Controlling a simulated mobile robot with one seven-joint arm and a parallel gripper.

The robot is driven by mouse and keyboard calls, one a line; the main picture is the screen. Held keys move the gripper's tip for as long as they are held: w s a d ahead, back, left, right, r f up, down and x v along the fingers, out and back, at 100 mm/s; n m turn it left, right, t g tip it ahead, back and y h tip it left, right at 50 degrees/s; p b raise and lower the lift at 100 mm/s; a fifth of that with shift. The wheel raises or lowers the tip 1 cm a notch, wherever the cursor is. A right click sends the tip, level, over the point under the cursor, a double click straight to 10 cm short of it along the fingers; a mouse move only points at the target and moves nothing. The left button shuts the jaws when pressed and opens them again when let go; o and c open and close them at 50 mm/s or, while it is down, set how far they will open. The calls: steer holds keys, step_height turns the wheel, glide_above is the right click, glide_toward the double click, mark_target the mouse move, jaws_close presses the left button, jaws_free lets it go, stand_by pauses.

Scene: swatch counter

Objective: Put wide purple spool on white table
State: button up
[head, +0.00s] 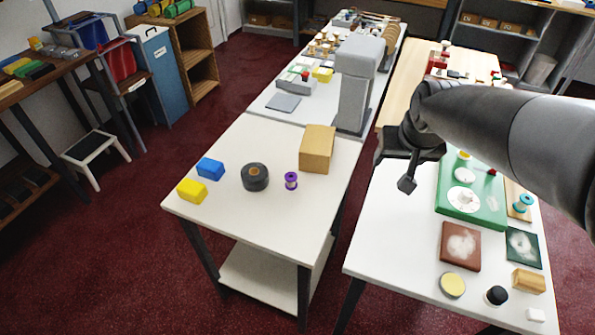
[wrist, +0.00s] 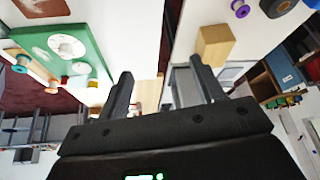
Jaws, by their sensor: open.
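A purple spool (head: 291,180) with a pale core stands upright on the left white-topped table (head: 240,222), just right of a dark grey roll. It also shows at the top edge of the wrist view (wrist: 240,8). My gripper (head: 395,172) hangs over the gap and left edge of the right white table (head: 385,240), well to the right of the spool. In the wrist view my gripper (wrist: 165,88) has its two fingers wide apart with nothing between them.
The left table also holds a dark roll (head: 255,177), a blue block (head: 210,168), a yellow block (head: 192,191) and a wooden block (head: 317,149). The right table holds a green board (head: 452,208), a teal spool (head: 523,203) and several small items. Its front left part is bare.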

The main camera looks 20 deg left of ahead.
steer(key=w+a+f+n, duration=0.1)
steer(key=w+a+f, duration=0.1)
steer(key=a+f, duration=0.35)
steer(key=w+a+f+n, duration=0.1)
steer(key=w+a+f, duration=0.15)
steer(key=a, duration=0.55)
steer(key=n+g, duration=0.1)
steer(key=n, duration=0.1)
glide_toward(291, 176)
steer(key=shift+y, duration=0.5)
steer(key=x, duration=0.2)
steer(key=d+x, duration=0.1)
steer(key=x, duration=0.2)
steer(key=shift+w+d+f, duration=0.1)
steer(key=shift+w+f, duration=0.05)
steer(key=shift+f, duration=0.1)
steer(key=shift+x, duration=2.6)
steer(key=c, duration=1.1)
steer(key=shift+r, duration=0.1)
